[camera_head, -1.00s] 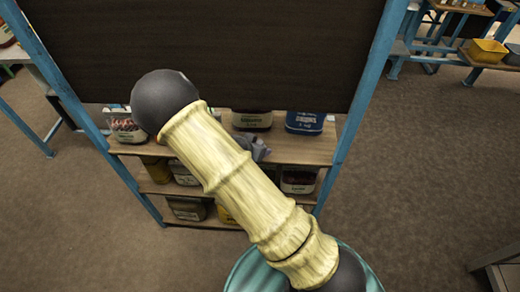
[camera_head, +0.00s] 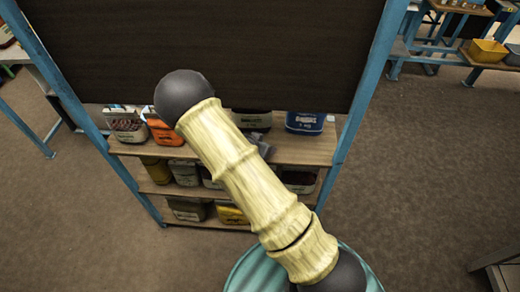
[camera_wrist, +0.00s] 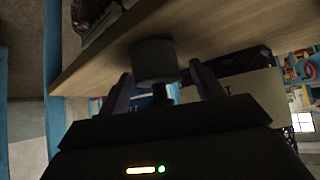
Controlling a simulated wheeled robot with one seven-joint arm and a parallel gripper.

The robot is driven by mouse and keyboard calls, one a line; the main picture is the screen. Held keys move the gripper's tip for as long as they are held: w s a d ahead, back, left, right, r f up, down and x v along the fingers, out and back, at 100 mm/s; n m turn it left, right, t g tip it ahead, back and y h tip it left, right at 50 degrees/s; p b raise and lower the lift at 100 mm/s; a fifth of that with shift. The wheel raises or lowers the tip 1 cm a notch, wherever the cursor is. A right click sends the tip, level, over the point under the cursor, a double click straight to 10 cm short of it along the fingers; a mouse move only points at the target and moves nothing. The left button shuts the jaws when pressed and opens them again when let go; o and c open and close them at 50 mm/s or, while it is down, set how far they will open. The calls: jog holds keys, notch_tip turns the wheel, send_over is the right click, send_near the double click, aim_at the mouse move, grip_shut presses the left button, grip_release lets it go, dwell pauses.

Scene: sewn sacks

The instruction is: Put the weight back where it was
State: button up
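A grey cylindrical weight (camera_wrist: 155,60) with a narrow dark neck shows in the wrist view, close to the wooden shelf board (camera_wrist: 250,22). My gripper (camera_wrist: 164,82) has its two fingers spread on either side of the weight and its neck. A gap shows on the right of the weight; on the left, I cannot tell whether the finger touches it. Whether the weight touches the board is unclear. In the head view my arm covers much of the rack, and only a small grey part of my gripper (camera_head: 260,145) shows by the upper shelf. The weight cannot be made out there.
The blue-framed rack (camera_head: 352,120) holds several labelled containers, including an orange one (camera_head: 163,131) and a blue one (camera_head: 305,122). A dark panel (camera_head: 290,50) covers its upper part. Open floor (camera_head: 430,170) lies to the right.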

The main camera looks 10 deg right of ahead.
grip_shut()
jog(key=shift+r, duration=0.15)
jog(key=shift+s+r, duration=0.1)
jog(key=shift+r, duration=0.15)
jog(key=r, duration=0.6)
jog(key=shift+s+a+r+p, duration=0.15)
jog(key=shift+s+r+p, duration=0.1)
jog(key=shift+p, duration=0.15)
jog(key=s+a+p, duration=0.3)
jog(key=s+p, duration=0.1)
jog(key=s, duration=0.5)
jog(key=s+a+p, duration=0.3)
jog(key=s+p, duration=0.2)
jog(key=s, duration=0.4)
jog(key=shift+s+f, duration=0.15)
